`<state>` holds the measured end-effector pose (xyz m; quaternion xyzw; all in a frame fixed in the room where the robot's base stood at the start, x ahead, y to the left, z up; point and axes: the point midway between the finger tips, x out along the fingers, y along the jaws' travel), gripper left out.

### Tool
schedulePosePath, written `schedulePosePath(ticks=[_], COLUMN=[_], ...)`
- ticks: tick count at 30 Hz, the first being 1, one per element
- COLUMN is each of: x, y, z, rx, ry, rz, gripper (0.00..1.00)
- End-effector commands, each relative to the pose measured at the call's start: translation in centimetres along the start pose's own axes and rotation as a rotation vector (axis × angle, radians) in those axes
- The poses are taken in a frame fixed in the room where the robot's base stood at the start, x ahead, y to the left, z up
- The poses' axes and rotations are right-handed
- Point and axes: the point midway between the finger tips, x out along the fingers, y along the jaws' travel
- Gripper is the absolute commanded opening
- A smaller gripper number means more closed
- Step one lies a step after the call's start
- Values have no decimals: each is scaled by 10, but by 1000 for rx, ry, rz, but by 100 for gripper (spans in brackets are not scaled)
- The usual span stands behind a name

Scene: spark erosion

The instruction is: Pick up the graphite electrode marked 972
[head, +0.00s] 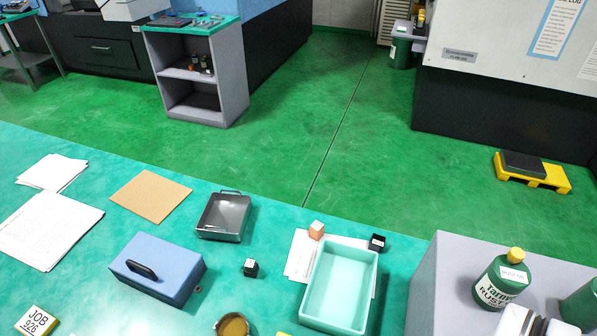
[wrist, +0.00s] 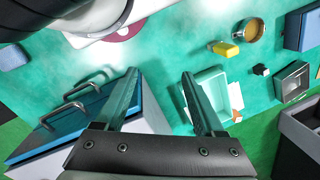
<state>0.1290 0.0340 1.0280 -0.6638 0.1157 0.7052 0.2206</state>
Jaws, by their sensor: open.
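Two small dark blocks that look like graphite electrodes show in the head view. One dark block (head: 250,267) stands on the teal bench between the blue box and the mint tray; it also shows in the wrist view (wrist: 261,70). The other dark block (head: 377,242) is at the tray's far right corner, on or beside a white sheet. I cannot read a number on either. A copper-coloured block (head: 316,230) sits at the tray's far left corner. My gripper (wrist: 160,78) is open and empty, above the bench and apart from the blocks.
The mint tray (head: 307,284) looks empty. A metal bin (head: 222,217), a blue box (head: 160,268) with a handle, a brass-coloured bowl (head: 233,326) and a JOB 926 card (head: 37,321) are on the bench. A green bottle (head: 499,283) stands right. A handled blue-topped box (wrist: 80,110) is near my gripper.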

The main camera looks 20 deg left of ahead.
Motion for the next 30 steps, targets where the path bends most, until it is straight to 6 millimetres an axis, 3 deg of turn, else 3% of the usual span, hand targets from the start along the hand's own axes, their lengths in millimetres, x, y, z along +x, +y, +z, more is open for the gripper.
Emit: schedulePosePath(ticks=[2, 4, 7, 8, 11, 12, 14, 16, 18, 20, 21, 23, 25, 30], x=[-1, -4, -3, 0, 25, 42, 72, 112, 149, 174, 186, 199, 207, 221], y=[-2, -7, -35, -51, -123, -159, -214, -271, -311, -332, -341, -348, -352, -356], z=[-3, -14, -47, -58, -82, -82, -69, -36, 5, 37, 55, 73, 78, 36], rx=[-52, -221, -675, -837, -1381, -1597, -1906, -2211, -2436, -2565, 2538, 2433, 2377, 2369], ry=[-9, -35, -90, -106, -150, -163, -170, -158, -132, -104, 82, 58, 46, 50], rz=[26, 112, 342, 426, 725, 857, 1069, 1322, 1558, 1729, -1763, -1743, -1735, -1735], gripper=[71, 71, 71, 71, 71, 71, 71, 71, 71, 71, 71, 71, 71, 71])
